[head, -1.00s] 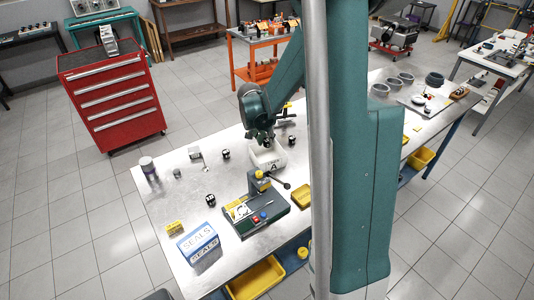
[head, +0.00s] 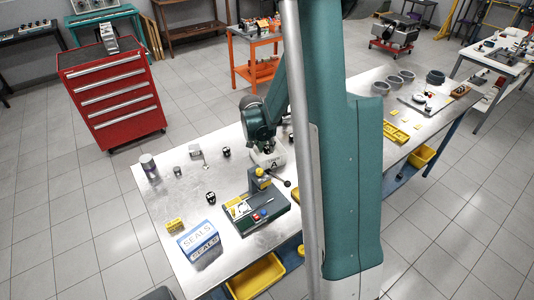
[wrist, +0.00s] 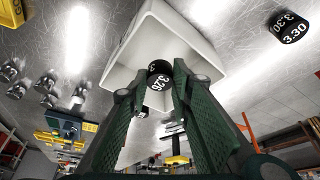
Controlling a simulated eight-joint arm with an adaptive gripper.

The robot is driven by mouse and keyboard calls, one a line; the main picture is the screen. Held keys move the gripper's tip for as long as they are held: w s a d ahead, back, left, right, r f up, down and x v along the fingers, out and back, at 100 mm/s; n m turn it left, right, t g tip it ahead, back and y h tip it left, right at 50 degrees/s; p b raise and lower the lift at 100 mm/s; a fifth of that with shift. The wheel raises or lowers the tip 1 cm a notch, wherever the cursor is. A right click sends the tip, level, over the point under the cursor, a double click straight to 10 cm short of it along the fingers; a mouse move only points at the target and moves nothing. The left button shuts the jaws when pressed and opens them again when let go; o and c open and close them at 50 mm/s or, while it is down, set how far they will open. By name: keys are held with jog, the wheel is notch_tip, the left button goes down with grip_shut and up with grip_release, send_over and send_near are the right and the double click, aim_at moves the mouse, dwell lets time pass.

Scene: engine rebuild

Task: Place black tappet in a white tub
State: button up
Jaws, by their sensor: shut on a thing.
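A white tub (head: 273,162) marked "A" stands on the metal bench. In the wrist view the tub (wrist: 122,52) fills the middle, with its open inside facing the camera. My gripper (wrist: 160,88) is shut on a black tappet (wrist: 158,82) marked "3.26". The tappet is between the fingertips and in front of or within the tub's opening; I cannot tell whether it touches the bottom. In the head view my gripper (head: 266,146) is at the tub, and the held tappet is not clear there. Another black tappet (wrist: 289,27), marked "3.30", stands outside the tub.
Two black tappets (head: 227,152) (head: 211,198) stand left of the tub. A green fixture (head: 257,208) with a lever is just in front of it. A blue-white SEALS box (head: 198,240) and small yellow box (head: 175,226) are at the front left. The bench's left part has free room.

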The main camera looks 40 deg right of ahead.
aim_at(266, 150)
jog(key=shift+f, duration=1.95)
jog(key=shift+f, duration=0.1)
jog(key=o, duration=0.5)
jog(key=shift+o, duration=0.7)
jog(key=shift+r, duration=0.2)
jog(key=v, duration=1.2)
